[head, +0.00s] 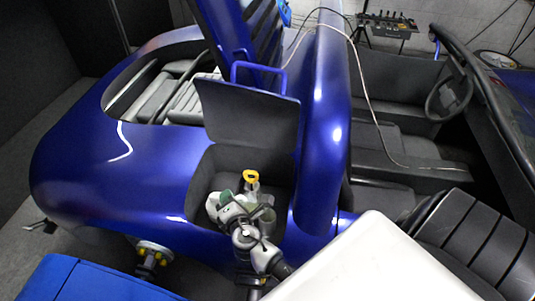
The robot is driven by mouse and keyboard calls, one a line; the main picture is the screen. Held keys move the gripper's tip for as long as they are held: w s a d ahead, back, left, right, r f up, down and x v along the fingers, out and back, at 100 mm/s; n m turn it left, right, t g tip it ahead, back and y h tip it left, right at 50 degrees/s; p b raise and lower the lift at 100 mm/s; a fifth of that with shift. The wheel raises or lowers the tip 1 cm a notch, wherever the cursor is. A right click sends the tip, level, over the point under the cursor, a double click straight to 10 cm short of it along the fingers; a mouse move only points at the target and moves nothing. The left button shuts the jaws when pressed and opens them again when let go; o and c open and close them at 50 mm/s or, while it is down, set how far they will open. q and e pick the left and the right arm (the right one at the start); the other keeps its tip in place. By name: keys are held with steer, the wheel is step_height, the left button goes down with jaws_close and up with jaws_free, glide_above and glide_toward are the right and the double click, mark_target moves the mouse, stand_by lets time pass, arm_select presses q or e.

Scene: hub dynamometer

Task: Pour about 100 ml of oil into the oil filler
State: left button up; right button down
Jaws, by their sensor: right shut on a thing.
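My right gripper (240,195) is over the open recess (212,166) in the blue car's flank. It is shut, and a small thing with a yellow ring-shaped top (251,176) stands at its fingertips, seemingly held. The grip itself is partly hidden by the wrist. Pale grey-green shapes lie around the fingers; I cannot tell gripper parts from other things there. A grey cylindrical thing (265,217) shows just right of the wrist. I cannot make out the oil filler or any oil for certain.
The raised dark flap (249,112) stands behind the recess, below a blue handle (259,66). The blue bodywork (120,180) curves around the left. Car seats lie right.

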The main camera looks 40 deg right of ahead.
steer(key=shift+d+m, duration=0.4)
steer(key=shift+d, duration=0.05)
stand_by(0.8)
steer(key=shift+s+d+f+m+y+b, duration=0.15)
steer(key=shift+d+f+m+b, duration=0.15)
steer(key=shift+d+f+b, duration=0.15)
steer(key=shift+s+d+f+m+y+b, duration=0.15)
steer(key=shift+d+f+m+b, duration=0.15)
steer(key=shift+d, duration=0.2)
steer(key=shift+w+a+r+n+p, duration=0.2)
steer(key=shift+a+r+p, duration=0.25)
steer(key=shift+r+p, duration=0.15)
steer(key=shift+w+a+r+n+p, duration=0.1)
steer(key=shift+a+r+n+p, duration=0.1)
steer(key=shift+a+r+p, duration=0.35)
steer(key=a+n, duration=0.1)
steer(key=a+f+n+h+b, duration=0.1)
steer(key=a+n+b, duration=0.1)
steer(key=n, duration=0.1)
steer(key=shift+w+a+f, duration=0.1)
steer(key=shift+w+f, duration=0.15)
steer(key=shift+f, duration=0.15)
steer(key=shift+a+f+b, duration=0.1)
steer(key=shift+f+b, duration=0.25)
steer(key=shift+b, duration=0.05)
steer(key=shift+a+f+n+h, duration=0.1)
steer(key=shift+n+h, duration=0.3)
steer(key=shift+w+a+n, duration=0.1)
steer(key=shift+a+n, duration=0.15)
steer(key=shift+n, duration=0.05)
